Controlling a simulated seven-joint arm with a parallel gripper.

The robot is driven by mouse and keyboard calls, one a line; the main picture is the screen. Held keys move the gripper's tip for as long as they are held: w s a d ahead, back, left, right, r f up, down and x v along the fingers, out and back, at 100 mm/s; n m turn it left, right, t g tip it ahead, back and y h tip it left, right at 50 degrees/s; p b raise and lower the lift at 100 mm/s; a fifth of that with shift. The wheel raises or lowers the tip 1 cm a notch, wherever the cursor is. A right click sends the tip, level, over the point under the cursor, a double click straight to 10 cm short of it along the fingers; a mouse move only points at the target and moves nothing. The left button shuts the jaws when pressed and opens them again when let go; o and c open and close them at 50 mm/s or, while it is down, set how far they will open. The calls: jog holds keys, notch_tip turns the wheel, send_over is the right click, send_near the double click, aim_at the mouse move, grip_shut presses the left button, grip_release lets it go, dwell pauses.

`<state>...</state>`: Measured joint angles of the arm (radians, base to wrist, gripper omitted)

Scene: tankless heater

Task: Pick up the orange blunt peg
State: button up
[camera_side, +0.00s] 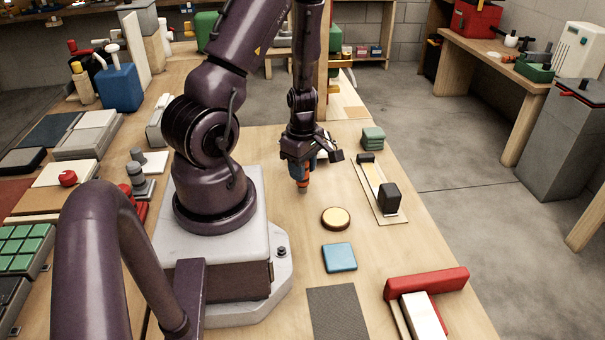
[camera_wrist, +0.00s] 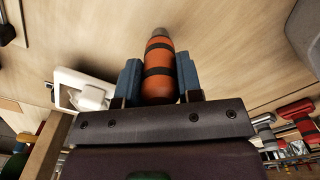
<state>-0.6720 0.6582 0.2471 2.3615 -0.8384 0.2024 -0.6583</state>
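The orange blunt peg (camera_wrist: 159,58) has dark bands and a grey tip. In the wrist view it lies between the two blue fingers of my gripper (camera_wrist: 159,80), which appear to touch it on both sides. In the side view my gripper (camera_side: 300,172) points down over the wooden table, right of my base. The peg (camera_side: 303,182) shows below the fingers there, upright, with its grey tip low. I cannot tell whether the tip touches the table. The peg's other end is hidden by the gripper.
A board with a black block (camera_side: 389,197) and a green stack (camera_side: 373,138) are to the right. A red-topped piece (camera_side: 426,283) sits near the right edge.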

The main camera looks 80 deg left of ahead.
grip_shut()
notch_tip(320, 180, up, 9)
jog(key=shift+w+f, duration=0.1)
jog(key=shift+f, duration=0.05)
jog(key=shift+r, duration=0.7)
dwell(0.5)
